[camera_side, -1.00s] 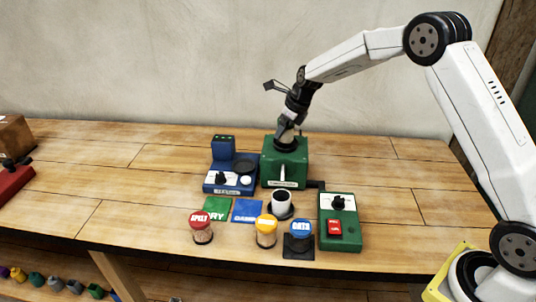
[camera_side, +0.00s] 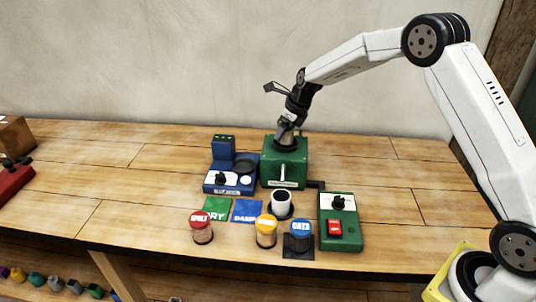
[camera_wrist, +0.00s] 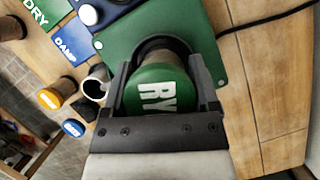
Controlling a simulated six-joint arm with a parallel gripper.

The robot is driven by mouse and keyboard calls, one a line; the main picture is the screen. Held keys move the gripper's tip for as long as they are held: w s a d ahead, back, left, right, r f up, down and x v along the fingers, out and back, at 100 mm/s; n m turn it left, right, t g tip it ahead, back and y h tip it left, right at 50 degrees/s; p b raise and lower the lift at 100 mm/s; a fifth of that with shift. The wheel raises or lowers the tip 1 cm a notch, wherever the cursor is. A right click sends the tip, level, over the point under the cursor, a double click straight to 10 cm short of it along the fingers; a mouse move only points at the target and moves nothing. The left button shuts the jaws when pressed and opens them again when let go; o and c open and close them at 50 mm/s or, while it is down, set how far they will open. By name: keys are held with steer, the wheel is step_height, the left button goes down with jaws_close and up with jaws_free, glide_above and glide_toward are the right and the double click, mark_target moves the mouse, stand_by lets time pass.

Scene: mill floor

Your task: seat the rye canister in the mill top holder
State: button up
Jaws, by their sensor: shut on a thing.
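The rye canister (camera_wrist: 160,92), with a green lid lettered "RY", is between the fingers of my gripper (camera_wrist: 165,75) in the wrist view. My gripper is shut on it. In the side view my gripper (camera_side: 287,130) points down at the top of the green mill (camera_side: 284,167). The dark ring of the mill top holder (camera_wrist: 163,43) shows around the canister's far side in the wrist view. The canister is at the holder, but the fingers hide how deep it sits. In the side view the canister is mostly hidden by the gripper.
A blue scale (camera_side: 230,178) stands left of the mill. In front are green and blue cards (camera_side: 247,210), a white cup (camera_side: 282,202), and spelt (camera_side: 202,228), yellow-lidded (camera_side: 266,232) and oats (camera_side: 300,235) canisters. A green switch box (camera_side: 339,222) stands front right.

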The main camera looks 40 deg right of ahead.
steer(key=shift+f, duration=0.35)
steer(key=o, duration=1.2)
steer(key=shift+v, duration=5.55)
steer(key=shift+s+f, duration=0.1)
steer(key=s+a+f+n, duration=0.2)
steer(key=s+f+n, duration=0.1)
steer(key=s+n, duration=0.6)
steer(key=s+a+f+n+g+h, duration=0.1)
steer(key=s+a+f+n, duration=0.2)
steer(key=s+n, duration=0.6)
steer(key=s+a+f+n, duration=0.2)
steer(key=s+f+n, duration=0.1)
steer(key=s+n, duration=0.6)
steer(key=shift+s+a+n+h, duration=0.15)
steer(key=shift+a+n+h, duration=0.05)
steer(key=shift+n, duration=0.85)
steer(key=shift+s+a+n+h, duration=0.1)
steer(key=shift+a+n+h, duration=0.1)
steer(key=shift+n, duration=0.85)
